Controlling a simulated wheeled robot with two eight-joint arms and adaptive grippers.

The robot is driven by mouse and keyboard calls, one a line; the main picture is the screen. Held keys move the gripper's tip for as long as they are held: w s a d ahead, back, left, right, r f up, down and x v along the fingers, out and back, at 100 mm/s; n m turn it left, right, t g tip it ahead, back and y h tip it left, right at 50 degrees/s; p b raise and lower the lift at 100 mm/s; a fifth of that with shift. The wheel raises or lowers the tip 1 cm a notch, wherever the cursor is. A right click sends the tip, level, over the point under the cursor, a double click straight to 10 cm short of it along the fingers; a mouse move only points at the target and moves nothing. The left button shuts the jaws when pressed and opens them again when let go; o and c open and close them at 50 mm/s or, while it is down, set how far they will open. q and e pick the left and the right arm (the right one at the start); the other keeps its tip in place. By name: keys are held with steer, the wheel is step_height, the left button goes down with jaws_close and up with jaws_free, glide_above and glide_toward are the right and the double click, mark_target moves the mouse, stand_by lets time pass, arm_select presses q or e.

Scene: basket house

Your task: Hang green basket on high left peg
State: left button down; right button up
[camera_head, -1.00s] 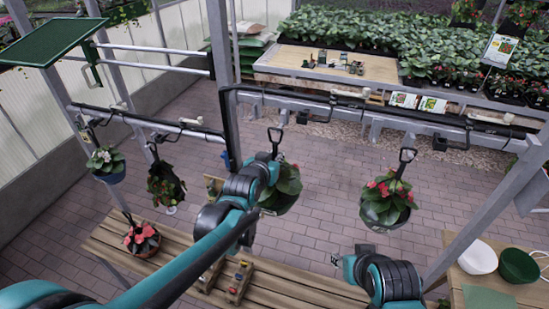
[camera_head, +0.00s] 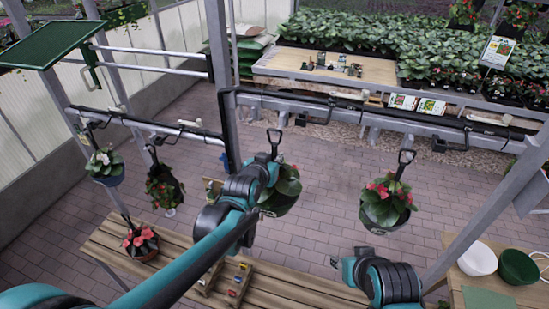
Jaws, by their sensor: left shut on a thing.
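My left gripper (camera_head: 272,157) is shut on the dark handle (camera_head: 275,138) of a hanging plant basket. That basket (camera_head: 279,206) is dark green with leafy plants, and it hangs upright behind my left arm, which hides its left part. The handle's top is close below a peg (camera_head: 283,117) on the middle rail; I cannot tell whether they touch. My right gripper (camera_head: 341,264) is low in the picture over the slatted bench, apart from any basket; its fingers are too unclear to read.
Baskets hang at the left, one blue (camera_head: 108,178) and one dark (camera_head: 166,188), and another (camera_head: 384,216) hangs at the right. A potted red plant (camera_head: 141,241) and small boxes (camera_head: 238,279) stand on the slatted bench (camera_head: 286,293). White and green bowls (camera_head: 518,267) stand at the right.

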arm_select(q)
steer(key=shift+w+r, duration=0.1)
steer(key=shift+w+d+b, duration=0.2)
steer(key=shift+w+d, duration=0.05)
steer(key=shift+w, duration=0.5)
steer(key=shift+w+d+b, duration=0.2)
steer(key=shift+w+d, duration=0.05)
steer(key=shift+w, duration=0.45)
steer(key=shift+w, duration=0.1)
steer(key=shift+w+d, duration=0.25)
steer(key=shift+w, duration=0.35)
steer(key=shift+f+b, duration=0.2)
steer(key=shift+b, duration=0.25)
steer(key=shift+w+f+b, duration=0.15)
steer(key=shift+f+b, duration=0.4)
steer(key=shift+f, duration=0.05)
